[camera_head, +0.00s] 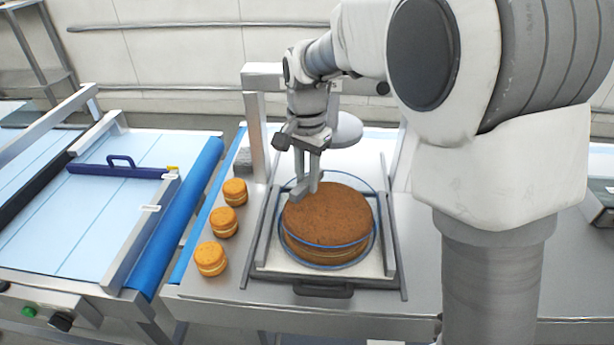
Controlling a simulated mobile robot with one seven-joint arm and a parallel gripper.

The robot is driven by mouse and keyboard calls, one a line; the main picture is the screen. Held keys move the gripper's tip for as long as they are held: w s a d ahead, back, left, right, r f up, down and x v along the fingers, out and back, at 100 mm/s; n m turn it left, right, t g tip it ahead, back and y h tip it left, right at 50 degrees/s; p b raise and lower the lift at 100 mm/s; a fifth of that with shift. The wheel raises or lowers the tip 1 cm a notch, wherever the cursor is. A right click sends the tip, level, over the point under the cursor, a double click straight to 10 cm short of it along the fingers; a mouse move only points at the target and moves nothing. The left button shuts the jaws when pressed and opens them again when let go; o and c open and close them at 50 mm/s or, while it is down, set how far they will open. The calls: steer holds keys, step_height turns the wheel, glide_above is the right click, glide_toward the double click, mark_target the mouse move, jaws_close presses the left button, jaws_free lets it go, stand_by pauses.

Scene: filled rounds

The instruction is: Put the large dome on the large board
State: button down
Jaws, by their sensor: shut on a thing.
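The large dome (374,214) appears to be the clear, blue-edged round shape around a large brown layered cake (328,217). Its blue edge runs behind the cake and across its front. My gripper (304,194) points down at the upper left of the cake and is shut, apparently on the dome; the exact grip point is hard to make out. The large board cannot be picked out with certainty. A pale flat surface (268,262) shows under the cake, inside a grey metal frame. Whether the dome rests on that surface or hangs above it cannot be told.
Three small filled rounds, the back one (235,192), the middle one (224,222) and the front one (211,259), stand left of the frame. A metal post (257,130) rises behind. A blue-edged conveyor (110,205) lies at left. A dark handle (323,290) is in front.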

steer(key=shift+f, duration=0.25)
steer(key=shift+c, duration=0.9)
jaws_free()
steer(key=shift+r+p, duration=2.85)
steer(key=shift+r, duration=0.7)
